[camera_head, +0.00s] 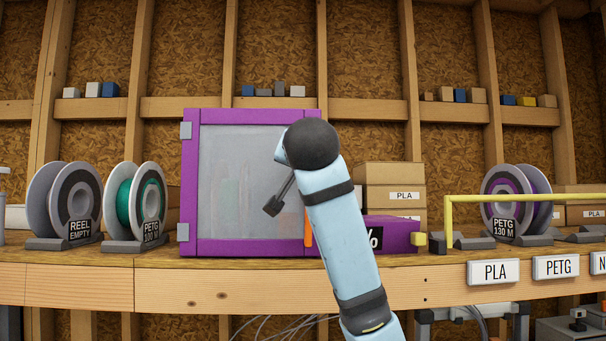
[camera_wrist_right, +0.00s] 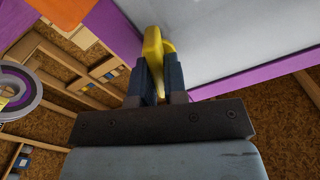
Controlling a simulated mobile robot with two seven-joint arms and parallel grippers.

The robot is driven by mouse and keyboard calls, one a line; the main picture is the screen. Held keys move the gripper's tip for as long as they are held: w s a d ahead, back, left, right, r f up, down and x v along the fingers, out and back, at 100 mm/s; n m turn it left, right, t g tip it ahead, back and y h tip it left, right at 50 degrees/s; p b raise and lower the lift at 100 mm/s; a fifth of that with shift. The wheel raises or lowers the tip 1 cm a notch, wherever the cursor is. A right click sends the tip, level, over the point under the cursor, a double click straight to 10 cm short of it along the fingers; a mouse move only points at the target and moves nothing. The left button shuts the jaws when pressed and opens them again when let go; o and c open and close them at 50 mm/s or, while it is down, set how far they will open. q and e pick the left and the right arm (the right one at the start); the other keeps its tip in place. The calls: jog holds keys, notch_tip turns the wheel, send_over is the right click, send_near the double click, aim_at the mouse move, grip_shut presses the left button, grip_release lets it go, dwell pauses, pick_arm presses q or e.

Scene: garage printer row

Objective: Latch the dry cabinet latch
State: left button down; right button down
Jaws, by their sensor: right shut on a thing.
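The purple dry cabinet (camera_head: 189,180) stands on the bench in the head view. Its framed door, with a cloudy clear panel (camera_head: 235,170), looks closed and has hinges on the left side. My right arm reaches up in front of the cabinet's right edge and hides that edge and the gripper's fingertips. In the right wrist view my right gripper (camera_wrist_right: 161,85) is shut on the yellow latch (camera_wrist_right: 153,48), beside the door's pale panel (camera_wrist_right: 225,40) and purple frame (camera_wrist_right: 115,28). I cannot tell whether the latch is engaged. My left gripper is not in view.
A purple box with a "%" sign (camera_head: 395,228) sits right of the cabinet, in front of cardboard boxes (camera_head: 392,180). Spools stand at left (camera_head: 140,200) and right (camera_head: 505,205). A yellow rail (camera_head: 520,197) runs above the bench at right.

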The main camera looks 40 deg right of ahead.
jog(key=m, duration=0.1)
jog(key=m+b, duration=0.2)
jog(key=shift+f+m, duration=0.25)
jog(key=shift+m, duration=0.15)
jog(key=shift+m+b, duration=0.45)
jog(key=shift+m, duration=0.45)
jog(key=m, duration=0.2)
jog(key=shift+m+b, duration=0.3)
jog(key=shift+m, duration=0.1)
jog(key=m, duration=0.3)
jog(key=shift+s+d+m, duration=0.1)
jog(key=shift+m, duration=0.2)
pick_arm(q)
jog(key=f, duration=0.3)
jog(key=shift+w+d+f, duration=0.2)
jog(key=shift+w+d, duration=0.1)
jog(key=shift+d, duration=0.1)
pick_arm(e)
jog(key=shift+m, duration=0.7)
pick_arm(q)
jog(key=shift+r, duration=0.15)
pick_arm(e)
jog(key=shift+f, duration=0.1)
jog(key=c, duration=1.2)
grip_release()
jog(key=shift+d, duration=0.1)
jog(key=shift+o, duration=0.2)
